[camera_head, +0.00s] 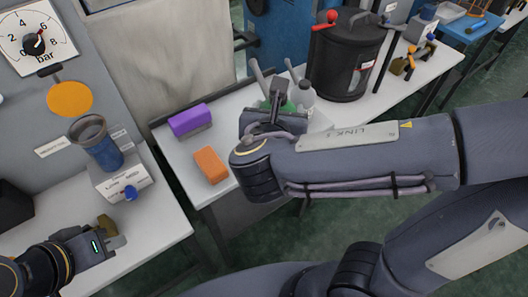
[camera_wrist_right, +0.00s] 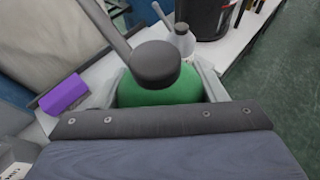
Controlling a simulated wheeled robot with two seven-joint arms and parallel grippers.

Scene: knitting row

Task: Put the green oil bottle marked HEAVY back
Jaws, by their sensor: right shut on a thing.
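The green oil bottle (camera_wrist_right: 160,95) with a dark grey round cap is held between the fingers of my right gripper (camera_wrist_right: 160,88) in the right wrist view. Its lower part and any HEAVY marking are hidden. In the head view, a bit of the green bottle (camera_head: 286,105) shows at my right gripper (camera_head: 277,85), over the middle bench; I cannot tell whether it touches the bench top. My left gripper (camera_head: 113,234) is at the lower left over the near bench, with nothing visible in it. I cannot tell whether its fingers are apart.
A purple block (camera_head: 190,119) and an orange block (camera_head: 210,165) lie on the middle bench (camera_head: 172,150). A small white bottle (camera_head: 304,97) stands close beside my right gripper. A black drum (camera_head: 345,55) is behind. A blue cup-like part (camera_head: 98,145) stands at left below a gauge (camera_head: 36,42).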

